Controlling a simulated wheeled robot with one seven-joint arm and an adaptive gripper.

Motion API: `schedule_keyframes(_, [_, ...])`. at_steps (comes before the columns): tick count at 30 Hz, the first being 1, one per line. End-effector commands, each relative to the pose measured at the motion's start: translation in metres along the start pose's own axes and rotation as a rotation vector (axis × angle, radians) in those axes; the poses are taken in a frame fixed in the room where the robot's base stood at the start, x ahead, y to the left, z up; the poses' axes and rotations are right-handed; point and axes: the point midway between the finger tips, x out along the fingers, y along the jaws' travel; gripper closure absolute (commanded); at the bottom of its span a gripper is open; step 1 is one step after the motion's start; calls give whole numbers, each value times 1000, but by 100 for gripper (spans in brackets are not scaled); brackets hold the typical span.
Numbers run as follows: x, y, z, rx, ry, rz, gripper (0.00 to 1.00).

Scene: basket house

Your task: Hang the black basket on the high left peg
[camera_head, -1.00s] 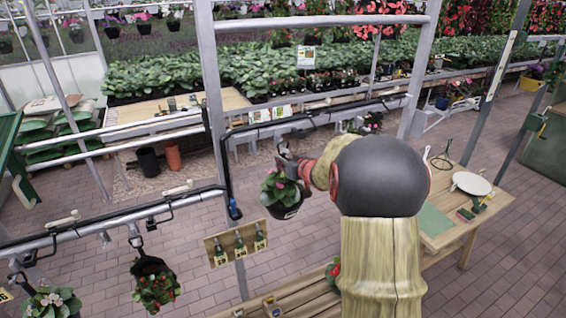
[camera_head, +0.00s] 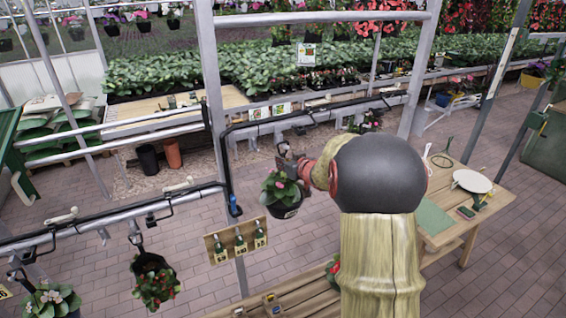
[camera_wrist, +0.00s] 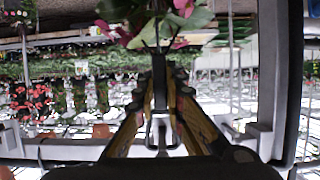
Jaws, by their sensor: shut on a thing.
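My gripper (camera_head: 287,160) is shut on the hanger of a black basket (camera_head: 287,212) with green leaves and pink flowers. The basket hangs upright below the gripper, in the air between the left and right rails. In the wrist view, the two fingers (camera_wrist: 160,85) close on the wire hanger, with the plant (camera_wrist: 150,22) at the top edge. The left rail (camera_head: 110,218) carries pale pegs, one of them near its right end (camera_head: 176,187). The basket is apart from both rails. I cannot tell which peg is the high left one.
A basket with red flowers (camera_head: 155,287) and another with pale flowers (camera_head: 47,301) hang below the left rail. A metal post (camera_head: 213,100) stands between the rails. A wooden bench (camera_head: 470,225) stands at right.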

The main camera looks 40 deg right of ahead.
Motion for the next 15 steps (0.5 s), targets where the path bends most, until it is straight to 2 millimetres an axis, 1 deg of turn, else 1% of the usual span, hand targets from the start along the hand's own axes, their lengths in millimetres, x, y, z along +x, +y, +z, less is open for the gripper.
schedule_keyframes(1, [-1,0,-5,-2,8,0,100])
schedule_keyframes(2, [-1,0,-5,-2,8,0,87])
schedule_keyframes(3, [-1,0,-5,-2,8,0,85])
schedule_keyframes(12, [-1,0,-5,-2,8,0,68])
schedule_keyframes(15, [-1,0,-5,-2,8,0,68])
